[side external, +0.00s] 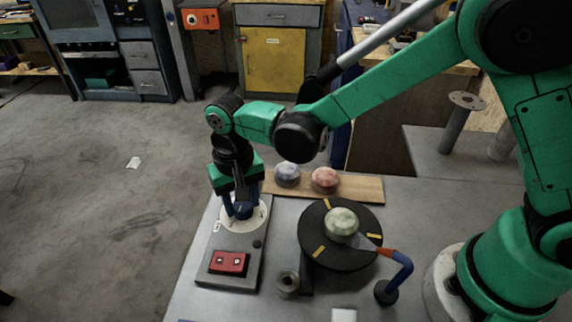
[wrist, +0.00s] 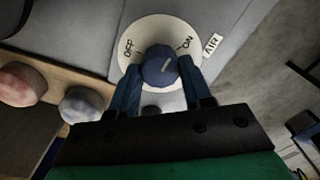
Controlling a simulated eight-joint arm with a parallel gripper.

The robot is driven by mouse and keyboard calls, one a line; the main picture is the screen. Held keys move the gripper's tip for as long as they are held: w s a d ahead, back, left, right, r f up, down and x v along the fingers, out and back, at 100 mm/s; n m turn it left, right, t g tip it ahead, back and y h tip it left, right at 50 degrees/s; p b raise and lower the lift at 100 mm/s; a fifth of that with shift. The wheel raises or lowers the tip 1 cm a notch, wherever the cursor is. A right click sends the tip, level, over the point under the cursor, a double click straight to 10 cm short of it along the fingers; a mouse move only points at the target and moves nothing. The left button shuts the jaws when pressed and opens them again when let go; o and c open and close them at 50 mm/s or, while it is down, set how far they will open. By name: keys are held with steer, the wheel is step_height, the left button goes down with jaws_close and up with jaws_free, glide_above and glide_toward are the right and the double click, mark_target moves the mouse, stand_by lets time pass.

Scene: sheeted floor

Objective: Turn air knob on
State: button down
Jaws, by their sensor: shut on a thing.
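The blue air knob (wrist: 159,68) sits at the middle of a round white dial (wrist: 130,76) marked OFF and ON, with an AIR label (wrist: 212,44) beside it. A light mark on the knob's top points toward the ON side in the wrist view. My gripper (wrist: 160,76) is shut on the knob, with one blue finger on each side. In the side external view my gripper (side external: 238,208) points down at the dial (side external: 258,217), and the fingers partly hide the knob (side external: 242,210).
A red two-button box (side external: 229,262) sits on the same grey panel (side external: 213,277). To the right, a black turntable (side external: 316,221) carries a pale green stone (side external: 341,223), with a blue and orange nozzle (side external: 398,265) beside it. Two stones lie on a wooden board (side external: 358,187) behind.

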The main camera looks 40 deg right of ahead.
mark_target(242, 203)
steer(key=m, duration=0.4)
steer(key=shift+m, duration=0.4)
stand_by(0.4)
steer(key=shift+c, duration=1.9)
jaws_free()
steer(key=shift+r, duration=2.85)
